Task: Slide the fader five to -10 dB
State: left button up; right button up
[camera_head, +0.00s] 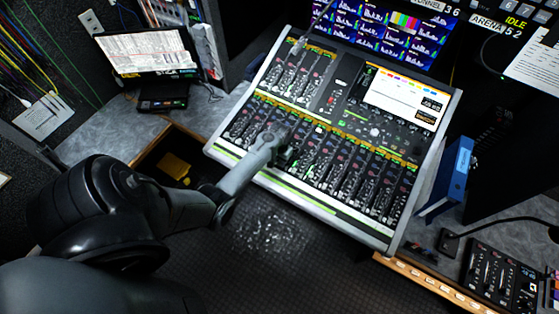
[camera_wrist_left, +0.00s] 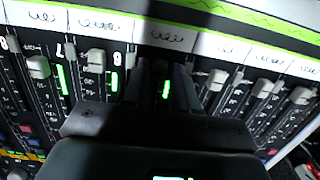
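The mixing console (camera_head: 330,120) has a lower row of faders, and my left arm reaches over it. My left gripper (camera_head: 284,153) points down at the left-middle part of that row. In the left wrist view, which shows the console upside down, the gripper (camera_wrist_left: 160,85) is over the strip beside the one marked 6. Its dark fingers stand apart, with a lit green meter (camera_wrist_left: 165,90) showing between them. Fader five's cap is hidden or too dark to make out, so I cannot tell if the fingers touch it. My right gripper is not in view.
Neighbouring fader caps (camera_wrist_left: 97,60) and (camera_wrist_left: 217,80) stand close on both sides of the gripper. A blue binder (camera_head: 455,175) stands right of the console. A laptop (camera_head: 148,52) sits at the back left, and an open drawer (camera_head: 170,160) lies below it.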

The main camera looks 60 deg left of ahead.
pick_arm(q)
grip_shut()
dwell(0.3)
jog(key=w, duration=0.1)
jog(key=w+a+b, duration=0.1)
jog(key=w+a, duration=0.1)
jog(key=w, duration=0.1)
jog(key=shift+a+r+b, duration=0.1)
jog(key=shift+r+b, duration=0.05)
jog(key=shift+b, duration=0.25)
jog(key=shift+w+a+r, duration=0.15)
jog(key=shift+w+a, duration=0.1)
jog(key=shift+w, duration=0.15)
grip_release()
jog(key=shift+s, duration=0.1)
notch_tip(320, 180, up, 11)
jog(key=p, duration=0.1)
